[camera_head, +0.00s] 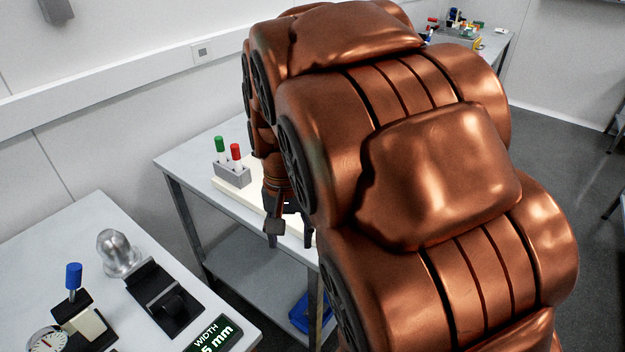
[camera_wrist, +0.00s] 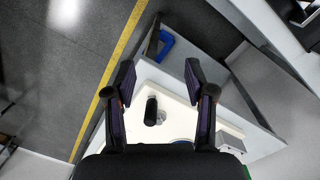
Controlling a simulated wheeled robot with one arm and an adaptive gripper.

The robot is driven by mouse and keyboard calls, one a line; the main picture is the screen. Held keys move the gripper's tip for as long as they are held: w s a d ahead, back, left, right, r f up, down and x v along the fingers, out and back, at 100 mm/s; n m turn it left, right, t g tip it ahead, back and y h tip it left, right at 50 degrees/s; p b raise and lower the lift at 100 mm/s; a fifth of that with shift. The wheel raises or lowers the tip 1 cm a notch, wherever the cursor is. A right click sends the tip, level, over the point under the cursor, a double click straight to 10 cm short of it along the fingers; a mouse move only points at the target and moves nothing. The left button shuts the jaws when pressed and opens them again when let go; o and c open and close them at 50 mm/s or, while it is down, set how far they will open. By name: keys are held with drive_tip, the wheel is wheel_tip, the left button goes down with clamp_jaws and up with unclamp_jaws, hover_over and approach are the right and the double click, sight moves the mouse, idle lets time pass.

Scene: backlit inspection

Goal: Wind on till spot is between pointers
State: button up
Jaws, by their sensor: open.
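A cream board (camera_wrist: 171,90) lies on a grey table. A black upright knob or crank handle (camera_wrist: 151,108) stands on it, lying between my fingers in the wrist view. I cannot tell how far below them it is. A pale round part and a blue edge show just beyond the knob, mostly hidden by my gripper. My gripper (camera_wrist: 160,68) is open and empty, pointing down over the board. In the head view my gripper (camera_head: 288,238) hangs at the board (camera_head: 224,189), and my arm hides most of the board. No spot or pointers can be made out.
A grey holder (camera_head: 232,177) with a green and a red marker stands at the board's back left. A blue bin (camera_head: 300,312) is on the lower shelf. A nearer table carries a metal bulb (camera_head: 117,252), a black device (camera_head: 165,300), a dial gauge (camera_head: 47,341) and a width display (camera_head: 212,338).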

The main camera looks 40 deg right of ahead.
drive_tip(key=w+d+m, duration=0.7)
drive_tip(key=w+d, duration=0.3)
drive_tip(key=d, duration=0.4)
drive_tip(key=shift+t, duration=0.4)
wheel_tip(320, 180, down, 9)
drive_tip(key=b, duration=0.3)
drive_tip(key=shift+s, duration=0.15)
drive_tip(key=shift+r, duration=0.1)
clamp_jaws()
